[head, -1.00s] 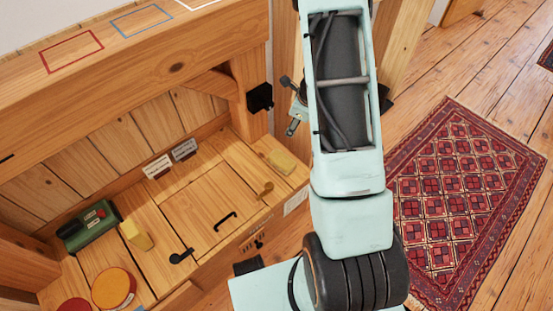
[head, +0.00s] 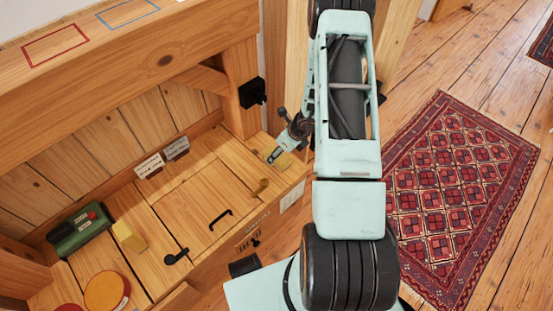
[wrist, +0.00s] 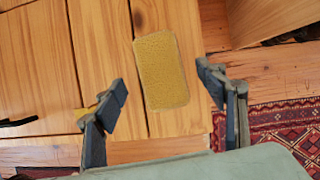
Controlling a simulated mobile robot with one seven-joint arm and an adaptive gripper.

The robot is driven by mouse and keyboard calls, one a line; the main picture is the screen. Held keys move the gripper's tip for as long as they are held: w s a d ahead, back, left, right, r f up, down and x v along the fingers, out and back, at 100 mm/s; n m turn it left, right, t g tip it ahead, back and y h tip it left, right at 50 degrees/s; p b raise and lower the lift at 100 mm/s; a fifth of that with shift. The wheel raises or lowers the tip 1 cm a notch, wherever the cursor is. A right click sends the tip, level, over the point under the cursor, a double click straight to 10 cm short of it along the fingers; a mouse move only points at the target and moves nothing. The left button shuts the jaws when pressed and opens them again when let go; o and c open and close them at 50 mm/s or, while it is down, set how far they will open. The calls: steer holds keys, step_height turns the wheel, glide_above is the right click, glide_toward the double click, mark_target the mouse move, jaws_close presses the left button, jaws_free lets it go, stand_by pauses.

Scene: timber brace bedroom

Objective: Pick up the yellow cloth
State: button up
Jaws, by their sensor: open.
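The yellow cloth (wrist: 162,70) lies flat on the wooden bench top, a rounded rectangle with a fuzzy surface. In the head view the cloth (head: 285,161) is at the bench's right end, partly covered by my gripper (head: 276,154). In the wrist view my gripper (wrist: 160,84) is open, with one finger on each side of the cloth's lower part and a gap to it on both sides. Nothing is held. I cannot tell how high the fingertips are above the bench.
A yellow block (head: 129,236), a green box (head: 78,230) and an orange round lid (head: 107,290) stand on the bench's left part. A black handle (head: 220,219) and a small brass lever (head: 262,186) sit nearer the cloth. A red patterned rug (head: 455,205) covers the floor at right.

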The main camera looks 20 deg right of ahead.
steer(key=b+x, duration=0.1)
steer(key=x, duration=0.3)
steer(key=shift+f, duration=0.2)
steer(key=shift+f+b, duration=0.2)
steer(key=shift+b, duration=0.35)
steer(key=shift+c, duration=0.4)
steer(key=c, duration=1.2)
steer(key=shift+r, duration=0.1)
